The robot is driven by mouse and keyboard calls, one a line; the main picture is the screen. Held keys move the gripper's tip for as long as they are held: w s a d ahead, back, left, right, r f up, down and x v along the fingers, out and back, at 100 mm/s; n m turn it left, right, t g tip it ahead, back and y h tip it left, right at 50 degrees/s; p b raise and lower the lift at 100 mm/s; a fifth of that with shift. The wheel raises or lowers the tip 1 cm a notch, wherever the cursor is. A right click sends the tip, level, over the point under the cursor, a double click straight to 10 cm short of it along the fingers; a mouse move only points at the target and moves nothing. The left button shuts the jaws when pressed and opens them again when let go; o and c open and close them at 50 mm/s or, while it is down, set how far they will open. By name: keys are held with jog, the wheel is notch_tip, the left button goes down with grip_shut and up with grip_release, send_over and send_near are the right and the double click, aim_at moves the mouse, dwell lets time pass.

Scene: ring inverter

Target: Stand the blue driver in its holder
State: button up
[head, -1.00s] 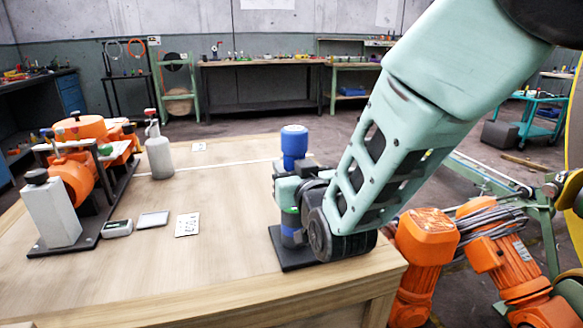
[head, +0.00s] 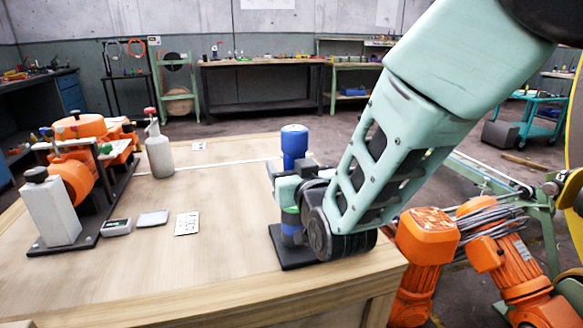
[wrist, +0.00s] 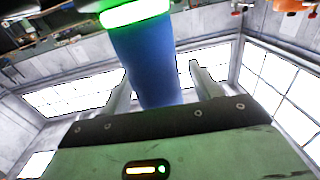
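The blue driver (head: 294,142) stands upright near the table's front right corner, its thick blue top above my gripper. Below my gripper a green band and a lower blue part show, over the holder's black base plate (head: 292,261). My gripper (head: 287,188) reaches in from the right at mid-height. In the wrist view, which is upside down, the blue shaft (wrist: 150,65) with a glowing green ring lies between my two fingers (wrist: 160,80). A gap shows between the shaft and the right finger, so the gripper looks open around it. My gripper partly hides how the driver meets the holder.
A wooden table (head: 200,255) carries an orange machine (head: 75,180) at left, a grey bottle (head: 158,155), small grey boxes (head: 117,227) and a printed card (head: 187,223). The table middle is clear. Orange motors (head: 424,240) stand beyond its right edge.

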jog(key=shift+s+f, duration=0.1)
jog(key=shift+f, duration=0.05)
jog(key=b+v, duration=1.2)
jog(key=v, duration=0.5)
jog(key=s+a+f+n+g, duration=0.1)
jog(key=s+f+n+g, duration=0.45)
jog(key=f+g, duration=0.7)
jog(key=s+d+f+m+g+h, duration=0.2)
jog(key=s+d+f+g+h, duration=0.4)
jog(key=s+d, duration=0.45)
notch_tip(320, 180, up, 32)
jog(key=t+p, duration=0.1)
jog(key=p, duration=3.2)
jog(key=shift+a+y, duration=0.35)
jog(key=shift+y, duration=0.05)
